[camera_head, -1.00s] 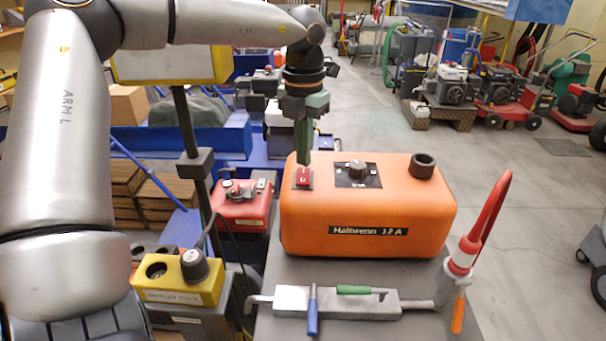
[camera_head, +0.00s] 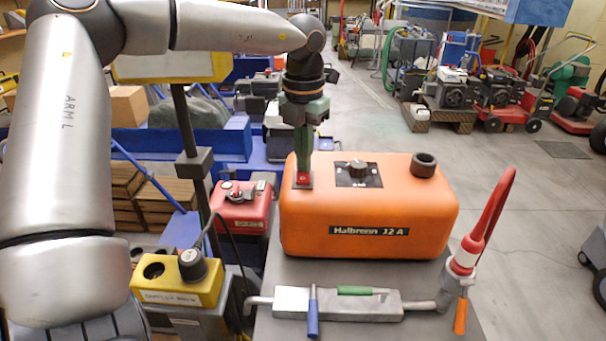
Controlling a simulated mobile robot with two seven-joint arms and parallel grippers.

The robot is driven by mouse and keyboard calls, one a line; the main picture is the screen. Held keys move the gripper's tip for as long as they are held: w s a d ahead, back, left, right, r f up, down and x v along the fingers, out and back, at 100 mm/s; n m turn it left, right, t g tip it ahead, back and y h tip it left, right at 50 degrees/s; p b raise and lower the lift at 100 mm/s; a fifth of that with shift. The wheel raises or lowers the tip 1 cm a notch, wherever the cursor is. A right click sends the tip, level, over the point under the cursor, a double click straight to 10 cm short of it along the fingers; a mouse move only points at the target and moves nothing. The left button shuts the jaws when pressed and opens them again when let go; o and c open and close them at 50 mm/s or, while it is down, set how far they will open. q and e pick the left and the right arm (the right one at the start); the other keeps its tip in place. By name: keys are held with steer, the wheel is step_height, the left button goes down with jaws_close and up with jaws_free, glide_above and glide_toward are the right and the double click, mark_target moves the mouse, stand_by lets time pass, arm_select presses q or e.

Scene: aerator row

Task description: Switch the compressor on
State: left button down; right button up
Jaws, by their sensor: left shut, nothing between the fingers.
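The orange compressor (camera_head: 370,215), labelled "Halbrenn 12 A", stands on a grey table. A red switch (camera_head: 302,180) on a dark plate sits at the left of its top. A black knob (camera_head: 357,169) on a dark panel is right of the switch. My left gripper (camera_head: 303,172) points straight down, shut and empty, with its green fingertips at the red switch and covering part of it. They appear to touch it, but the exact contact is hard to tell. My right gripper is not in view.
A grey metal tool with blue and green handles (camera_head: 340,303) lies in front of the compressor. A red and white nozzle (camera_head: 468,255) stands at its right end. A yellow socket box (camera_head: 178,282) and a red unit (camera_head: 242,207) are at the left.

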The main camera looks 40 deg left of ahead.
arm_select(q)
steer(key=shift+f, duration=0.2)
steer(key=shift+r, duration=0.1)
steer(key=shift+r+p, duration=2.7)
steer(key=shift+r, duration=0.8)
steer(key=shift+f, duration=0.1)
